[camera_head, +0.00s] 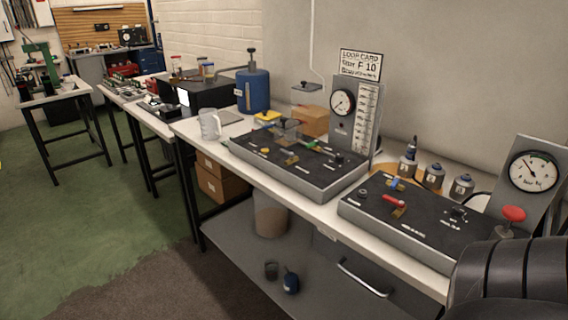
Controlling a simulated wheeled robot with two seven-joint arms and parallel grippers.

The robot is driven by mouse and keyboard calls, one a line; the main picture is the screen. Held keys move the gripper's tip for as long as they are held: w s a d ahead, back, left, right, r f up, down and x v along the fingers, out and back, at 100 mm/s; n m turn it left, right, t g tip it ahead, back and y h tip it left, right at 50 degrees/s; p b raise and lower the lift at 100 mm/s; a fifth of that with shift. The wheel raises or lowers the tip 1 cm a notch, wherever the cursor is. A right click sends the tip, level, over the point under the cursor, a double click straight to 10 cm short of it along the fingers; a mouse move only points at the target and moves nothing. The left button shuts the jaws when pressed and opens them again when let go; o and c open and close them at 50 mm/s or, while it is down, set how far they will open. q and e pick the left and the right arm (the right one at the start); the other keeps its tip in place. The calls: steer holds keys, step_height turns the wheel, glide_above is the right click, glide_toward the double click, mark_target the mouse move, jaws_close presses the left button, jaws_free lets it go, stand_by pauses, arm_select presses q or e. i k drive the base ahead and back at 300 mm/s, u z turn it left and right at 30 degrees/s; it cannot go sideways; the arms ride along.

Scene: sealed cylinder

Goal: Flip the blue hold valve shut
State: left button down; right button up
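A small blue valve handle (395,183) sits near the back left of the right-hand test panel (358,213). It is too small to tell clearly which way the handle is turned. A red lever (393,201) on a brass-coloured body lies just in front of it. Neither of my grippers is in view. A dark, rounded arm link, probably mine, fills the bottom right corner and covers part of the panel's right end.
A red knob (513,214) and a gauge (533,171) stand at the panel's right. Several small weights (434,176) are behind it. The left panel (262,169) carries brass valves, a gauge and a scale column.

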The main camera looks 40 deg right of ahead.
mark_target(396, 179)
steer(key=u, duration=0.65)
steer(key=k, duration=0.85)
steer(key=z, duration=1.65)
